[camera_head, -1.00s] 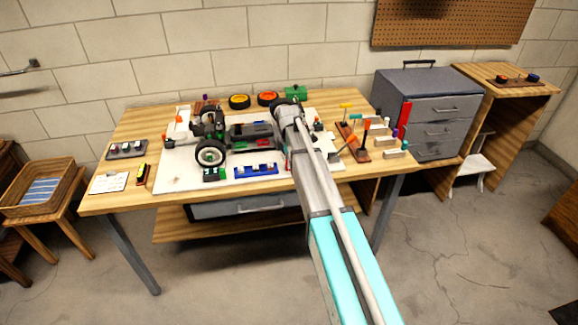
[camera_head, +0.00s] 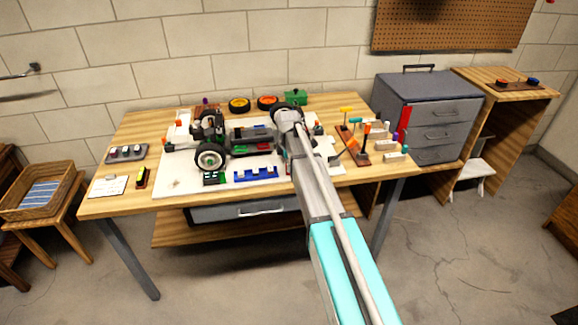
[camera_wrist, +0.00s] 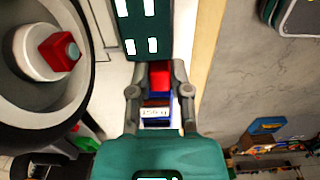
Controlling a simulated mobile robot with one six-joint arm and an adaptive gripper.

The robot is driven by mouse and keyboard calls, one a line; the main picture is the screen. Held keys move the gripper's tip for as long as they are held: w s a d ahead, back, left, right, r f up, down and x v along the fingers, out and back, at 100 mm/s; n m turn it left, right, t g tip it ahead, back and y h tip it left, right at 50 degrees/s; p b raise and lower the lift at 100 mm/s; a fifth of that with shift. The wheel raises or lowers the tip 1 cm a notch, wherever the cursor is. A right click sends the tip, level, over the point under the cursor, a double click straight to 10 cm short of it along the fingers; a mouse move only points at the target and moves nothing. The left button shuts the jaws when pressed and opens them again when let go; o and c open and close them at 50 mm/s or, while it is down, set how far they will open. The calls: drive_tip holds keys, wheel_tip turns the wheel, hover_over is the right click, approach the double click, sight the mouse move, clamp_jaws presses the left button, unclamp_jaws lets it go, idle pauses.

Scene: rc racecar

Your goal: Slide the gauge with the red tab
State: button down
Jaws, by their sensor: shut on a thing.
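In the wrist view, my gripper (camera_wrist: 160,90) is shut on a small red tab (camera_wrist: 160,73), which sits between its two fingertips. A blue body with a white marked strip (camera_wrist: 155,113) shows just below the tab, between the fingers. I cannot tell how far the gauge has slid. A dark green block with white windows (camera_wrist: 143,28) lies just ahead of the fingers. The racecar (camera_head: 250,138) stands on a white board (camera_head: 180,172) on the workbench.
A large wheel (camera_wrist: 40,90) with a red hub nut is close at the left in the wrist view. A blue rack (camera_head: 256,174) lies at the board's front. A tool rack (camera_head: 353,147) and grey drawer cabinet (camera_head: 428,110) stand at right. The bench's front edge is close.

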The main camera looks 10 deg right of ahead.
drive_tip(key=shift+w, duration=1.8)
drive_tip(key=c, duration=0.6)
unclamp_jaws()
drive_tip(key=shift+o, duration=0.2)
drive_tip(key=shift+r, duration=0.15)
